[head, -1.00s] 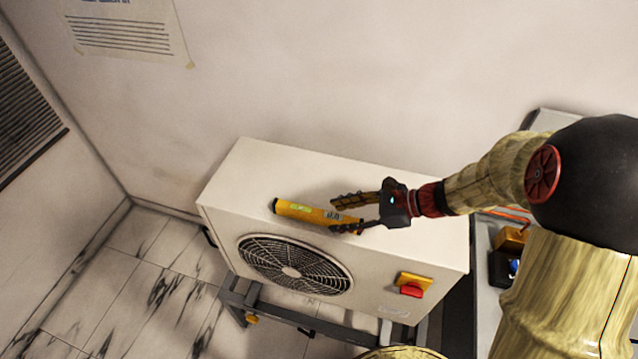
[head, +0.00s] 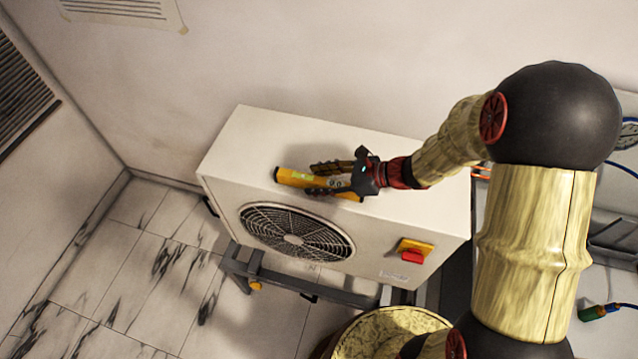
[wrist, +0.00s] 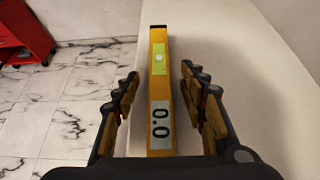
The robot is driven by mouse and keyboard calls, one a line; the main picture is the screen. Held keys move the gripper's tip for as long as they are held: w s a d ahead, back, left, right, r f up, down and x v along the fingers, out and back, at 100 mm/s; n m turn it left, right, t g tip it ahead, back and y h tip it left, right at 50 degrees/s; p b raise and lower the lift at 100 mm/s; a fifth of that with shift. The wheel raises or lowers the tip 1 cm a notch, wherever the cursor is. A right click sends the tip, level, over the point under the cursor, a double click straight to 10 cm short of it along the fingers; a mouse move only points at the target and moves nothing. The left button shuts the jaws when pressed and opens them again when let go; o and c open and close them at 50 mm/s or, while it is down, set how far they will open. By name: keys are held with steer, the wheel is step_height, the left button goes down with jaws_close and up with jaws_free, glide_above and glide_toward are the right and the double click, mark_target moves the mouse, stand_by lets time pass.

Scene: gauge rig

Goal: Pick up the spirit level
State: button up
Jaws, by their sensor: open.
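The spirit level (head: 293,177) is a yellow bar with a dark end cap and a green vial. It lies on top of the white fan unit (head: 239,146), near its front edge. In the wrist view the level (wrist: 158,87) runs lengthwise between my fingers, and its display reads 0.0. My gripper (head: 318,179) is open around the level's right part. In the wrist view the gripper (wrist: 160,83) has one finger on each side, with visible gaps to the bar. The level's near end is hidden behind the gripper's palm.
The unit's front has a round fan grille (head: 296,233) and a red and yellow switch (head: 414,250). A wall stands behind the unit. A red object (wrist: 25,35) is on the marble floor in the wrist view. The unit's top left of the level is clear.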

steer(key=shift+c, duration=0.2)
jaws_close()
stand_by(0.3)
